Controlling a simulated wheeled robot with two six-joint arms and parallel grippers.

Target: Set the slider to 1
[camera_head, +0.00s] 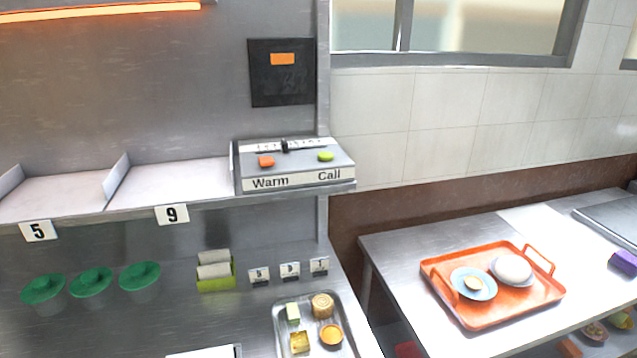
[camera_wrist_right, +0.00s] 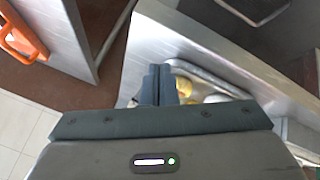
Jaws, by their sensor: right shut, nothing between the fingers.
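The slider's control box (camera_head: 295,168) stands at the right end of the wall shelf, with a front label reading "Warm" and "Call". The black slider knob (camera_head: 285,146) sits on a marked scale along the back of its top, a little left of the scale's middle. The scale digits are too small to read surely. An orange button (camera_head: 266,161) and a green button (camera_head: 325,156) lie in front of the scale. My right gripper (camera_wrist_right: 160,72) is shut and empty in the right wrist view, above the counter. Neither gripper shows in the head view.
The shelf bays left of the box are empty, above tags 5 (camera_head: 38,231) and 9 (camera_head: 172,215). Below are green-topped cups (camera_head: 90,281) and a metal tray (camera_head: 281,325) of food. An orange tray (camera_head: 437,275) with dishes rests on the right table.

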